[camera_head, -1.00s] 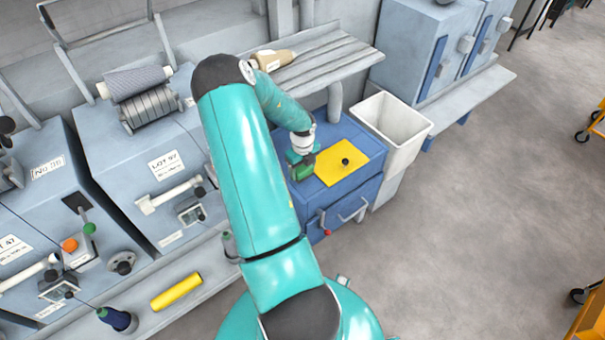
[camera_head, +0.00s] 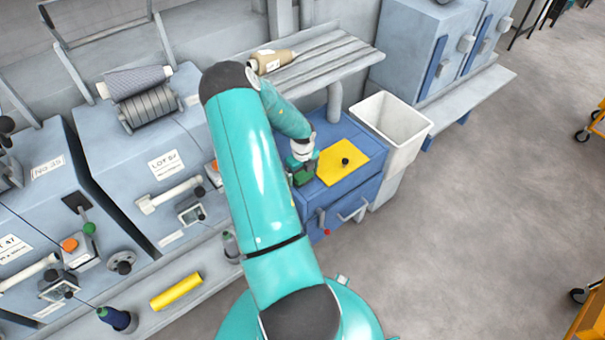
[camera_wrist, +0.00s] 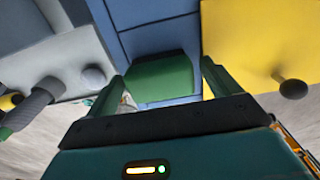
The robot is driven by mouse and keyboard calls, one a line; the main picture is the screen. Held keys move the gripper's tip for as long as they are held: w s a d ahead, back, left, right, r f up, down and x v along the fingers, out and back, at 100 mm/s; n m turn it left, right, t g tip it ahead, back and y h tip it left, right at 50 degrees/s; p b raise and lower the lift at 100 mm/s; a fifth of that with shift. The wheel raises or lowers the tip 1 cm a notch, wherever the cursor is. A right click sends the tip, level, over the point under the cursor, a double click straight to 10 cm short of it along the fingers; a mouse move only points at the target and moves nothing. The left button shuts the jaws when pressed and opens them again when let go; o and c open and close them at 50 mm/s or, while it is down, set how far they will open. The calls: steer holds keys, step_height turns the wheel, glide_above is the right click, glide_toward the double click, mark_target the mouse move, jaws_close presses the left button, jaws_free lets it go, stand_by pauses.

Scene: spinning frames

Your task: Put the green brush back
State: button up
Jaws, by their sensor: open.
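The green brush (camera_wrist: 162,78) shows in the wrist view as a green block between my two fingers, over the blue cabinet top. In the head view the brush (camera_head: 302,177) is a small green shape at the left edge of the blue cabinet top, left of the yellow sheet. My gripper (camera_wrist: 163,70) is open, with one finger on each side of the brush; whether either finger touches it is unclear. In the head view my gripper (camera_head: 303,164) is right above the brush and partly hides it. The brush's underside is hidden.
The yellow sheet (camera_head: 335,174) with a dark knob (camera_head: 345,161) lies on the blue cabinet (camera_head: 357,192). A white bin (camera_head: 392,120) stands right of it. Grey machines (camera_head: 160,150) stand at left.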

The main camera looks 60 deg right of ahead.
mark_target(302, 173)
step_height(302, 173, up, 12)
steer(key=shift+r, duration=0.15)
stand_by(0.3)
